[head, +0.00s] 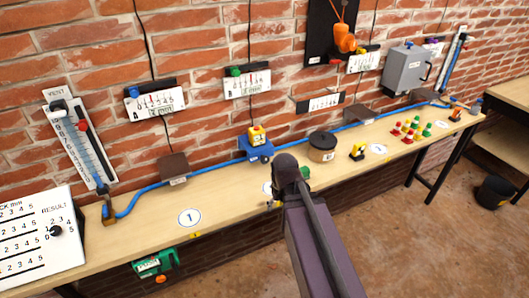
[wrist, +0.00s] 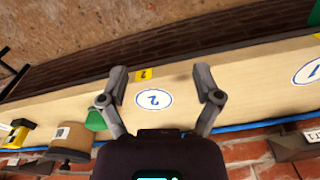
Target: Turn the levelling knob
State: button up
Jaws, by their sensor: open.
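I cannot tell for certain which part is the levelling knob. A small blue device (head: 250,152) with a yellow-orange part (head: 256,133) on top stands at the back of the bench, behind my gripper. Wall gauges carry a blue knob (head: 134,92), a green knob (head: 235,71) and other small coloured knobs. My gripper (wrist: 160,76) is open and empty in the wrist view. Its two fingers are spread above the bench, either side of the oval "2" label (wrist: 154,99). In the head view my arm largely hides the gripper and that label.
A blue hose (head: 135,195) runs along the back of the wooden bench (head: 225,208). A brown-black drum (head: 321,148) stands right of my arm, with a partly hidden green block (head: 304,172) nearby. Several red, yellow and green pieces (head: 411,129) stand farther right. The bench around label 1 (head: 189,218) is clear.

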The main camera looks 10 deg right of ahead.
aim_at(266, 157)
jog(key=w+r+n+t+p, duration=0.1)
jog(key=w+r+t+p, duration=0.1)
jog(key=w+r+p, duration=0.3)
jog(key=w+d+r+n+t+y+p, duration=0.1)
jog(key=w+r+p, duration=0.4)
jog(key=w, duration=0.9)
notch_tip(266, 157, up, 3)
jog(key=shift+n+t+p, duration=0.3)
jog(key=shift+t+p, duration=0.05)
jog(key=shift+t, duration=0.05)
jog(key=shift+d+f, duration=0.1)
jog(key=shift+f, duration=0.1)
jog(key=b+x, duration=1.2)
jog(key=x, duration=0.1)
jog(key=shift+f+b, duration=0.2)
jog(key=shift+b, duration=0.2)
jog(key=c, duration=1.1)
